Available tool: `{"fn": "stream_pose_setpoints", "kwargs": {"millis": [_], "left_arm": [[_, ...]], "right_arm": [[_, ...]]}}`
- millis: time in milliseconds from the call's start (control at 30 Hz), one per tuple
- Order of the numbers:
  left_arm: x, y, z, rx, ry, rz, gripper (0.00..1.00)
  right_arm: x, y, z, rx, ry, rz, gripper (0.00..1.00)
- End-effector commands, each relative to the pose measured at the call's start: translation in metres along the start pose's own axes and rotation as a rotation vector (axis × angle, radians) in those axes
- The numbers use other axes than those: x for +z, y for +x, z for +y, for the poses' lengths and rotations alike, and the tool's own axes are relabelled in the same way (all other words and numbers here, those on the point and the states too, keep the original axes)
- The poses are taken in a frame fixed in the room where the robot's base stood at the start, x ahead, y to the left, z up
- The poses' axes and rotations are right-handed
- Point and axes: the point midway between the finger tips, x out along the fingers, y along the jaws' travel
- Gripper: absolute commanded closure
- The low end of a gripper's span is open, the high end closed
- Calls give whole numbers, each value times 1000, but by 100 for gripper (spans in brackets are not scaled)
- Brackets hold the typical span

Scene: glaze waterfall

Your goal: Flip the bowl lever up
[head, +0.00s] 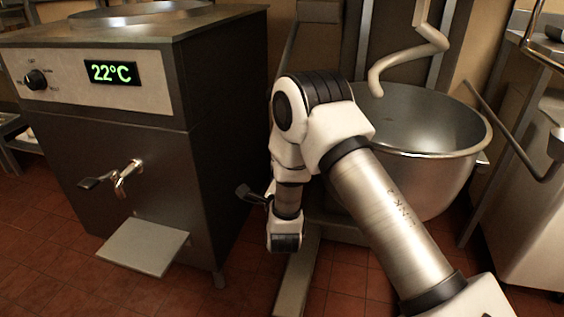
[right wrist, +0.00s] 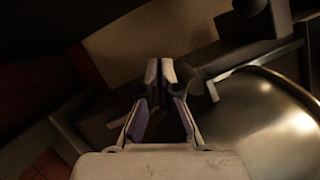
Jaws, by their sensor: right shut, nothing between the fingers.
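My right gripper (right wrist: 160,72) is shut and empty. A dark rounded part with a pale bar (right wrist: 222,73) lies just right of its fingertips; I cannot tell if they touch. My left gripper is out of view.
A large dark machine (head: 228,130) with a 22°C display, tap and drip plate (head: 145,247) stands at the left. A dough hook (head: 408,58) hangs above the bowl. Red tile floor shows below.

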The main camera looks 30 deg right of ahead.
Motion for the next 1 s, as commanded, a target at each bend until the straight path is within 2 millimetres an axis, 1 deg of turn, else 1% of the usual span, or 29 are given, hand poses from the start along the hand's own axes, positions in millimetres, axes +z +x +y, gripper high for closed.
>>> {"fn": "stream_pose_setpoints", "kwargs": {"millis": [33, 100, 200, 300, 400, 667, 767, 833, 1000], "left_arm": [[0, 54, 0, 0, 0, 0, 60], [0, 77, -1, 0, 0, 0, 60], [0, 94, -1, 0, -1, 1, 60], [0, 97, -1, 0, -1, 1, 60], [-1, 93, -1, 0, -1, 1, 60], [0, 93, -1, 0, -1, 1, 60], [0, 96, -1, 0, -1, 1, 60], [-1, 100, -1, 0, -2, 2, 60], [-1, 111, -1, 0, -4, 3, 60]], "right_arm": [[-12, 4, 18, -118, 139, -8, 100], [-14, 10, 2, -259, 314, -35, 100], [-15, 12, -18, -391, 478, -80, 100], [-14, 13, -30, -447, 551, -107, 100], [-13, 13, -36, -454, 563, -111, 100], [-13, 15, -36, -450, 560, -109, 100], [-14, 23, -39, -452, 561, -107, 100], [-15, 32, -43, -453, 562, -108, 100], [-16, 65, -58, -454, 562, -108, 100]]}}
